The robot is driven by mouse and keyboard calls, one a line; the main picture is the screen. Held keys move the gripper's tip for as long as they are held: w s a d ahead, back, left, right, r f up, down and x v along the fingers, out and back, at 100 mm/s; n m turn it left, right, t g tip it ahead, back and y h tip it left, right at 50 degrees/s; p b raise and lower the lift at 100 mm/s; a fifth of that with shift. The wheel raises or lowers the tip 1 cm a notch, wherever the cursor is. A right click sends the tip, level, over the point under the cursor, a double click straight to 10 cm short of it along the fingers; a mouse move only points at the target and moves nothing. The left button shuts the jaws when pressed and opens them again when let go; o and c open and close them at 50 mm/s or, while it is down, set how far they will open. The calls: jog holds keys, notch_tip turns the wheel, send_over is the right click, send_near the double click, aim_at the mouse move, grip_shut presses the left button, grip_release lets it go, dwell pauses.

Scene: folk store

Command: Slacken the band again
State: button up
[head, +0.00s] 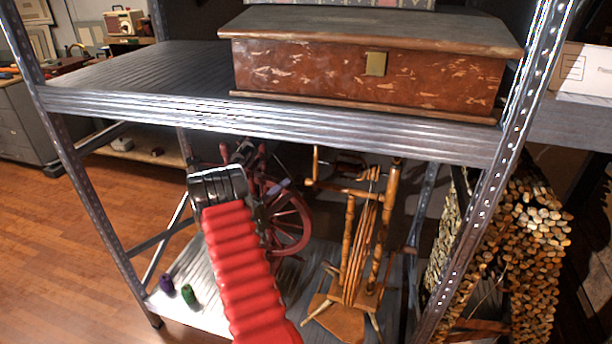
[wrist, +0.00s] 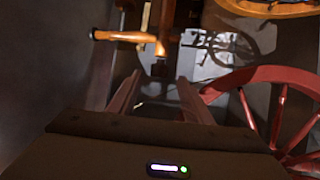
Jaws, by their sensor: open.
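My gripper (wrist: 159,82) is open and empty in the wrist view, its two fingers apart. An orange turned wooden piece (wrist: 125,36) lies beyond the fingertips, with a stem pointing down toward the gap. A red spoked wheel (wrist: 292,78) is close at the right. In the head view the red spinning wheel (head: 302,222) stands on the lower shelf behind my arm, which partly covers it. A light-wood spinning wheel frame (head: 347,240) stands to its right. I cannot clearly make out the band or its tension in either view.
A worn reddish chest (head: 365,78) sits on the metal upper shelf (head: 270,118), above my arm. Perforated shelf posts (head: 490,210) stand on both sides. Purple (head: 166,284) and green (head: 188,294) spools are on the lower shelf's left. Stacked logs (head: 530,250) stand at the right.

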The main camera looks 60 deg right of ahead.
aim_at(299, 180)
jog(key=x, duration=1.1)
jog(key=shift+d, duration=0.2)
jog(key=shift+c, duration=0.3)
jog(key=c, duration=0.9)
jog(key=shift+a, duration=0.2)
jog(key=shift+c, duration=0.5)
jog(key=shift+d, duration=0.15)
